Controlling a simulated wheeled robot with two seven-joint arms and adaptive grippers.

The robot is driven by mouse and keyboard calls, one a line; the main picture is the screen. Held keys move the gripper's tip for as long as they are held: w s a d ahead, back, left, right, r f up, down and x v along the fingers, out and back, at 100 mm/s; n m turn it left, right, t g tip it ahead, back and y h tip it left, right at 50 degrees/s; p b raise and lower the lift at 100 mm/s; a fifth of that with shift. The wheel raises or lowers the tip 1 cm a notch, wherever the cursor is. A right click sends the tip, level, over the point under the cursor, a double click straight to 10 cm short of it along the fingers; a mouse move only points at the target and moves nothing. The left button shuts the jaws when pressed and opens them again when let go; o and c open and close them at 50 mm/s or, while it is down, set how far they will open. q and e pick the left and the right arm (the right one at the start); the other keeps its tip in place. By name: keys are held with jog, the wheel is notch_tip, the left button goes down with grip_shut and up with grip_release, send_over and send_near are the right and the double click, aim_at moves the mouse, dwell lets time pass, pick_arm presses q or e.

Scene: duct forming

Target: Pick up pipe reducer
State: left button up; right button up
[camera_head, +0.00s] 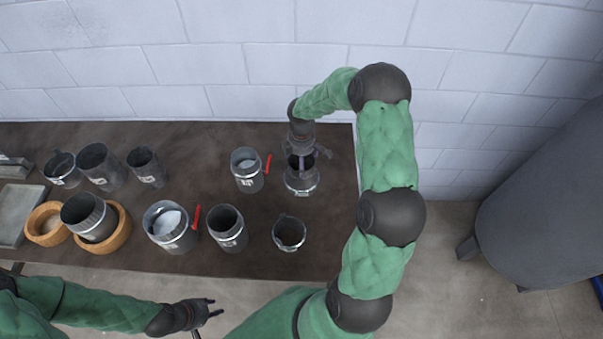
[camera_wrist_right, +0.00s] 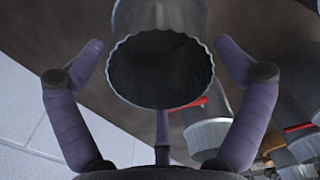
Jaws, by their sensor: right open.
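A grey metal duct piece, apparently the pipe reducer (camera_head: 301,184), stands at the back right of the brown table. In the right wrist view its open, crimped end (camera_wrist_right: 160,98) faces the camera. My right gripper (camera_head: 303,157) reaches down over it, its fingers open and spread to either side. In the wrist view the fingertips show left and right of the piece, with gaps and no clear contact. My left gripper (camera_head: 207,310) is in front of the table's front edge, fingers apart and empty.
A metal cylinder (camera_head: 246,178) with a red handle stands just left of the reducer. A short cylinder (camera_head: 289,236) and another (camera_head: 228,234) stand nearer the front edge. Wooden rings (camera_head: 117,237) and several more cylinders are at left. A white block wall (camera_head: 230,60) rises behind.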

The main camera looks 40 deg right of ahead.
jog(key=shift+f, duration=0.55)
jog(key=c, duration=1.6)
jog(key=shift+r, duration=0.1)
jog(key=shift+c, duration=0.2)
